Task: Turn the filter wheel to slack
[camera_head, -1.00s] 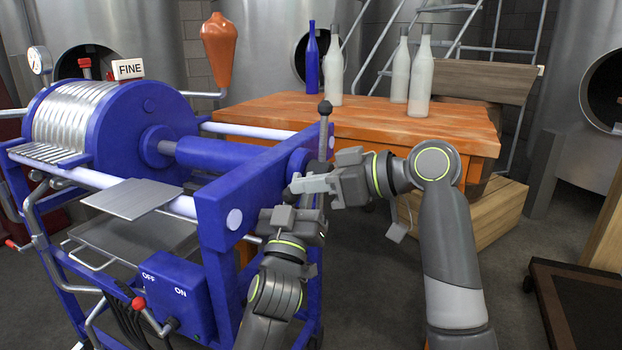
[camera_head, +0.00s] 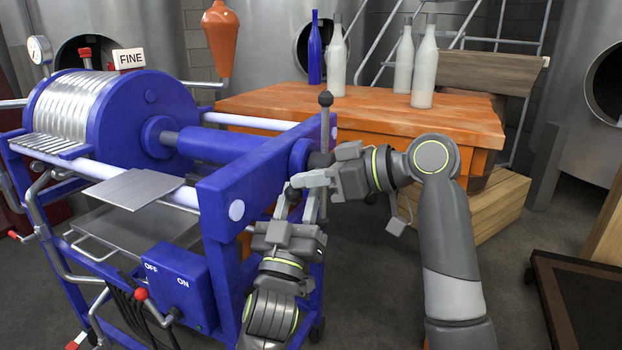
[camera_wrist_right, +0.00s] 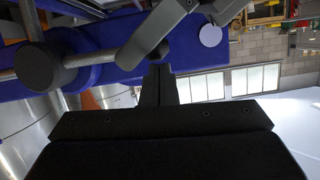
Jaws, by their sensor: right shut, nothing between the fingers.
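The filter wheel shows as a grey spoke with a dark ball knob (camera_head: 325,98) standing almost upright at the right end of the blue filter press (camera_head: 245,180). Its middle is partly hidden by my right gripper. In the right wrist view, a dark round hub (camera_wrist_right: 32,66) with grey bars lies at the upper left. My right gripper (camera_head: 300,181) points left in front of the wheel, shut and empty. My left gripper (camera_head: 296,203) is just below it, pointing up, its fingers apart near the wheel's lower part. I cannot tell whether it touches a spoke.
A FINE sign (camera_head: 129,58) stands on the press. A control box (camera_head: 172,285) marked OFF and ON is low on its front. An orange table (camera_head: 400,125) behind carries a blue bottle (camera_head: 314,50) and several pale bottles. A wooden crate (camera_head: 490,212) stands right of it.

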